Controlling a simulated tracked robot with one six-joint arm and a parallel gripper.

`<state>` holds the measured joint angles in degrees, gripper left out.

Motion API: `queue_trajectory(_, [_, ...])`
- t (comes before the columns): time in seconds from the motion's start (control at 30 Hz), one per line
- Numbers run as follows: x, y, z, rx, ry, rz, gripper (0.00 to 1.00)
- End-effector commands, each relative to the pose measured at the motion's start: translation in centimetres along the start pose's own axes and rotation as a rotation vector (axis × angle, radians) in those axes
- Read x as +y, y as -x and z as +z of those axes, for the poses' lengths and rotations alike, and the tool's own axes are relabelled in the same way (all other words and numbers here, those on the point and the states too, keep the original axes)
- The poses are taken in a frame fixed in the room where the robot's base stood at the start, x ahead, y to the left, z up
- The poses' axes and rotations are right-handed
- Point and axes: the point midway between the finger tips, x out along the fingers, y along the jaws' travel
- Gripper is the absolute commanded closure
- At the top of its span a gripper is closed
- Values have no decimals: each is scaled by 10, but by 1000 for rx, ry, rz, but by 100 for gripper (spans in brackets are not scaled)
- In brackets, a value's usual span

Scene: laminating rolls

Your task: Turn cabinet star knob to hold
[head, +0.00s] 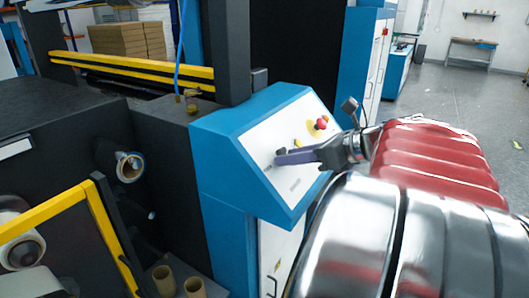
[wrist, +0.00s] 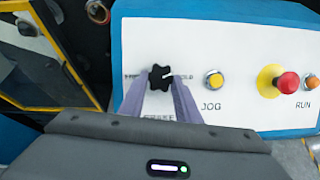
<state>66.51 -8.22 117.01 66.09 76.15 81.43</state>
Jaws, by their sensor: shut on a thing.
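The black star knob (wrist: 160,77) sits on the white sloped face of the blue cabinet (wrist: 215,20) in the wrist view. A white pointer line on it points right and slightly up, towards a label of which "OLD" shows. Another label is at its left, and one below is partly hidden by my fingers. My gripper (wrist: 158,88) is shut on the knob, with one purple-grey finger on each side of its lower part. In the head view my gripper (head: 282,159) reaches the panel from the right, and its fingers largely hide the knob.
Right of the knob are a yellow JOG button (wrist: 213,79) and a red mushroom button (wrist: 288,83) on a yellow base, near the RUN label. A yellow guard frame (head: 55,208) stands at the left in the head view. Open floor (head: 450,100) lies at the right.

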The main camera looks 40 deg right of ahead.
Motion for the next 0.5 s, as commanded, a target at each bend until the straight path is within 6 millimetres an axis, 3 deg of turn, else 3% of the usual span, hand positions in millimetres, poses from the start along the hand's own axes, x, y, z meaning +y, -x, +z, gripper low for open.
queue_trajectory(0.5, [4, -1, -2, 5, -346, -114, 93])
